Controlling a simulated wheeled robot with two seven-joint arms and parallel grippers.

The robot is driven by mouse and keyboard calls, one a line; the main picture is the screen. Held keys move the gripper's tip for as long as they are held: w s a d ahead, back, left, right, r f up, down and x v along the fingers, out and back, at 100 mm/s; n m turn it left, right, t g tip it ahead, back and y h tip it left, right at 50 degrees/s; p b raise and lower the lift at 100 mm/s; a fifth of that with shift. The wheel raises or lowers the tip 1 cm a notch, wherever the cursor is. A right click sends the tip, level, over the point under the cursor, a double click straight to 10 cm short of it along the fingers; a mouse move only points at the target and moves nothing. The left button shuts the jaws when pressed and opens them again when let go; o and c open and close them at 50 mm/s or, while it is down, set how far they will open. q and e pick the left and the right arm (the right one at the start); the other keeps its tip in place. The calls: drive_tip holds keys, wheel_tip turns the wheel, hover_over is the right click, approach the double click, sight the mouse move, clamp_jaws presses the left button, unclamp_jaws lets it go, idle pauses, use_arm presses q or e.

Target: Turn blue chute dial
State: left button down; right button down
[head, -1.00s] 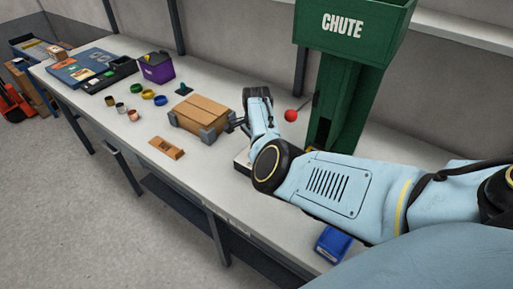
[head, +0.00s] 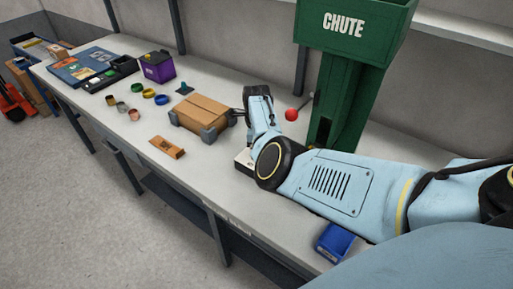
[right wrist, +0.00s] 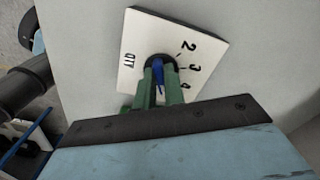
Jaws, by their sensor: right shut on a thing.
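In the head view, my right arm reaches across the table from the right. Its wrist hides the dial and the fingertips there, and only a corner of the white plate (head: 243,162) shows. The green chute (head: 345,85) stands behind my arm. My left gripper is not in view.
A cardboard box (head: 202,112) with grey corners sits just left of my right wrist. A red ball-topped lever (head: 292,114) stands beside the chute. A blue bin (head: 333,242) is at the table's front edge. Colored rings, a purple bin (head: 158,67) and trays lie farther left.

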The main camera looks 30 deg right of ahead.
idle(0.5)
drive_tip(key=c, duration=1.5)
unclamp_jaws()
drive_tip(key=shift+r, duration=0.15)
wheel_tip(320, 180, up, 13)
drive_tip(key=shift+r+p, duration=0.1)
drive_tip(key=shift+p, duration=0.45)
drive_tip(key=shift+d, duration=0.1)
